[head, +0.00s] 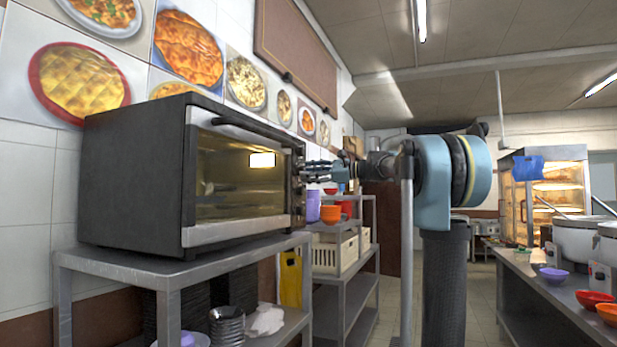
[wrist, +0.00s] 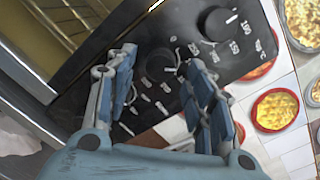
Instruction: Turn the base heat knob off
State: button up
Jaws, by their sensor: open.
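The dark countertop oven (head: 135,175) stands on a metal shelf, its lit glass door shut. Its black control panel (wrist: 262,48) fills the middle of the wrist view. One round black knob (wrist: 217,22) is at the top, with a white mark and numbers around it. Another black knob (wrist: 160,66) sits between my fingers, ringed by white markings. I cannot tell which knob is the base heat knob. My gripper (wrist: 160,58) is open, its blue-grey fingers on either side of the lower knob. Contact is unclear. In the head view my gripper (head: 318,170) is at the panel's right side.
The oven's metal shelf (head: 180,268) holds stacked dishes below. Another shelf behind carries crates (head: 325,252) and an orange bowl (head: 330,213). A counter (head: 540,285) with pots and bowls runs along the right. The floor between shows open tiles.

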jog(key=shift+w+a, duration=0.1)
jog(key=shift+a, duration=0.4)
jog(key=c, duration=1.1)
jog(key=shift+n, duration=0.3)
jog(key=shift+n+h, duration=0.4)
jog(key=shift+n, duration=3.1)
